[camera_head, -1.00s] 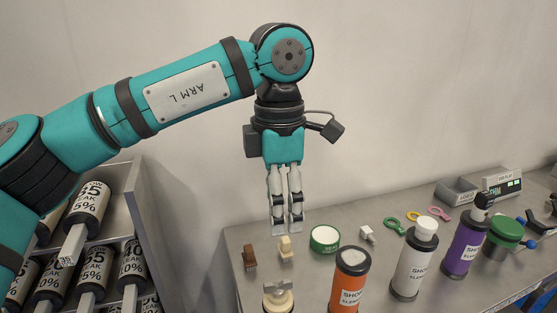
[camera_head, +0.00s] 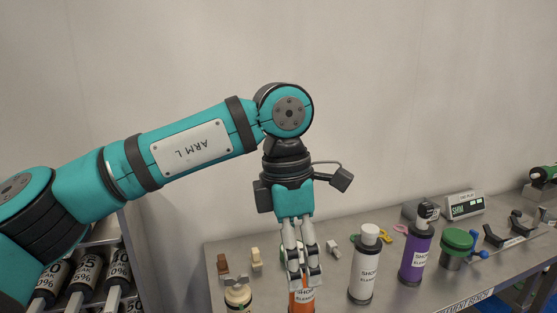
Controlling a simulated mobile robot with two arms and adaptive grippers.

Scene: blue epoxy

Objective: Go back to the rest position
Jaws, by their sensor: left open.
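My left arm comes in from the left, and my left gripper (camera_head: 307,281) hangs pointing down from its wrist. The gripper is open, with a narrow gap between its fingers and nothing seen held. In this view it overlaps the orange bottle (camera_head: 302,300) and partly hides it and the green-rimmed tape roll behind. I cannot tell whether the fingers touch the bottle. My right gripper is out of view.
A grey bench (camera_head: 420,293) holds a white bottle (camera_head: 365,265), a purple bottle (camera_head: 416,257), a green-lidded can (camera_head: 456,248) and a scale (camera_head: 464,206). Small brown and cream blocks stand left. A rack of labelled cylinders (camera_head: 84,279) is at lower left. The wall behind is bare.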

